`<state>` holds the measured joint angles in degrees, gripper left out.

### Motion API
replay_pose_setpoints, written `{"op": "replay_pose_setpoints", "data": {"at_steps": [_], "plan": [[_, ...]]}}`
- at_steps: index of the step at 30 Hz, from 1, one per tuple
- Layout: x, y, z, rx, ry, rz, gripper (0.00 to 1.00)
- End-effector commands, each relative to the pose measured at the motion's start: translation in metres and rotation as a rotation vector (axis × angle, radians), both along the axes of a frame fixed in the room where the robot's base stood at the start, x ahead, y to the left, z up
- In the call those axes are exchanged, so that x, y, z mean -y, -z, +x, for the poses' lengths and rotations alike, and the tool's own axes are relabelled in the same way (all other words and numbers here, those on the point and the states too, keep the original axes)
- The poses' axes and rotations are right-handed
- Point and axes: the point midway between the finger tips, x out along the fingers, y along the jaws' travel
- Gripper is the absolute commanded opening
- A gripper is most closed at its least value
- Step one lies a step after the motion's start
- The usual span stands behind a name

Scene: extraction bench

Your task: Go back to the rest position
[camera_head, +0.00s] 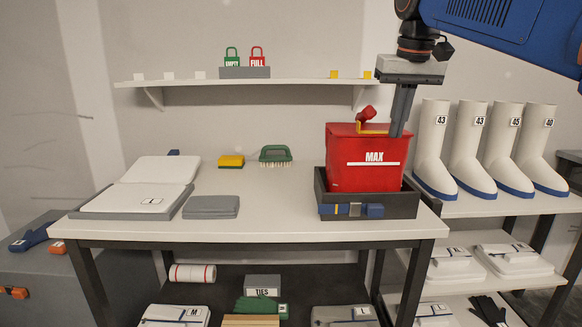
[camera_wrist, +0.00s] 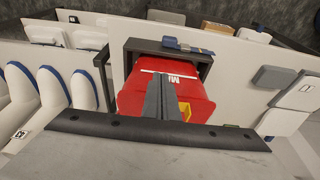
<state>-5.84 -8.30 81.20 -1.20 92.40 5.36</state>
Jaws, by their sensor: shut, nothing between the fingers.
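My gripper (camera_head: 400,112) is shut and empty, pointing down at the right rear of the red bin marked MAX (camera_head: 365,176). In the wrist view the shut fingers (camera_wrist: 163,98) lie in front of the bin (camera_wrist: 135,100). I cannot tell whether they touch it. The bin stands in a dark grey tray (camera_head: 400,207) at the right end of the white table (camera_head: 270,220). A red knob and a yellow piece (camera_head: 371,127) show at the bin's top. The tray's front carries a blue and yellow latch-like part (camera_head: 351,210).
A wall shelf (camera_head: 270,80) holds a green and a red padlock. White boots (camera_head: 432,140) stand on a rack to the right. A brush (camera_head: 275,154), a sponge (camera_head: 231,161) and grey and white pads (camera_head: 150,185) lie on the table. The table's middle is clear.

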Motion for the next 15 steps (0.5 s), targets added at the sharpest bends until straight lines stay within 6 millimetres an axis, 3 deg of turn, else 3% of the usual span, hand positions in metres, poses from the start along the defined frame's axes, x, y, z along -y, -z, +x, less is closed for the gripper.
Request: {"op": "replay_pose_setpoints", "data": {"at_steps": [1, 8, 15], "plan": [[0.004, 0.012, -0.015, 0.007, 0.001, 0.0, 0.0], [0.018, 0.077, -0.07, 0.043, 0.0, 0.001, 0.0], [0.029, 0.157, -0.132, 0.081, -0.001, 0.0, 0.0]]}}
